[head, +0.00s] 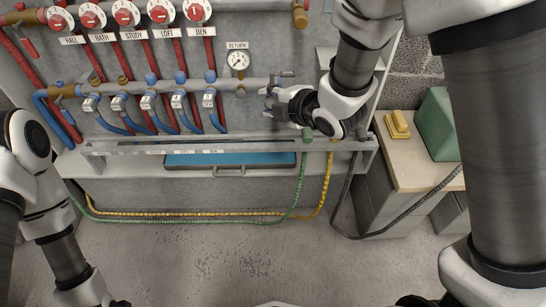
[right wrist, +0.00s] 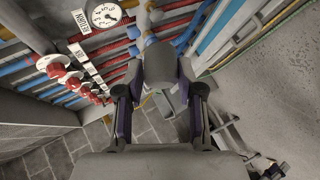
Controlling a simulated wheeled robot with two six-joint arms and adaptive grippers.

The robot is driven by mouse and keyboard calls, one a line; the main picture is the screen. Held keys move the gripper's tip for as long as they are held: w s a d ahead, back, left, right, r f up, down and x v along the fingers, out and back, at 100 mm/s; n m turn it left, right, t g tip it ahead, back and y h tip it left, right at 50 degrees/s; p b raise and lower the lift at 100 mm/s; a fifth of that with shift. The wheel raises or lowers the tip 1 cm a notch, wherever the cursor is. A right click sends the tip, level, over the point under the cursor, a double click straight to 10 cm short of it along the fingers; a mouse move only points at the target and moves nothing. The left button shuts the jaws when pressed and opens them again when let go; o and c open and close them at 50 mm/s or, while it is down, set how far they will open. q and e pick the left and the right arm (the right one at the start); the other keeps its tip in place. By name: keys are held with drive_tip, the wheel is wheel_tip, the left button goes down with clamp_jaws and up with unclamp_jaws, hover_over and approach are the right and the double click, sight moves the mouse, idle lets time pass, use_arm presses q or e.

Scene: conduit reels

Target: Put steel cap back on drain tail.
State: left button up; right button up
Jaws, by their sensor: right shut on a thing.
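In the head view the piece is too small and too covered by the fingers to make out. A grey fitting (head: 287,74) at the manifold end may be the drain tail; I cannot tell whether the cap touches it. My left arm is at the lower left, its fingers out of frame.
Red-handled valves (head: 123,13) and blue-capped pipes fill the panel. A metal rail (head: 230,147) runs below, over a blue tray (head: 245,160). A yellow object (head: 397,125) and a green box (head: 438,125) sit at right.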

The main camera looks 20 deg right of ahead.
wheel_tip(320, 180, down, 9)
drive_tip(key=n+t+b, duration=0.2)
drive_tip(key=t+b, duration=0.2)
drive_tip(key=b, duration=0.7)
use_arm(q)
wheel_tip(320, 180, down, 14)
drive_tip(key=p, duration=0.1)
use_arm(e)
drive_tip(key=shift+n+t, duration=0.3)
drive_tip(key=shift+t, duration=0.2)
drive_tip(key=w, duration=0.1)
drive_tip(key=w+d, duration=0.1)
drive_tip(key=w, duration=0.3)
drive_tip(key=shift+d+r, duration=0.25)
drive_tip(key=shift+d, duration=0.15)
use_arm(q)
drive_tip(key=shift+r, duration=0.1)
use_arm(e)
drive_tip(key=shift+w+d, duration=0.1)
drive_tip(key=shift+w, duration=0.2)
drive_tip(key=shift+w+d, duration=0.15)
drive_tip(key=shift+w, duration=0.35)
idle(0.5)
drive_tip(key=o, duration=1.2)
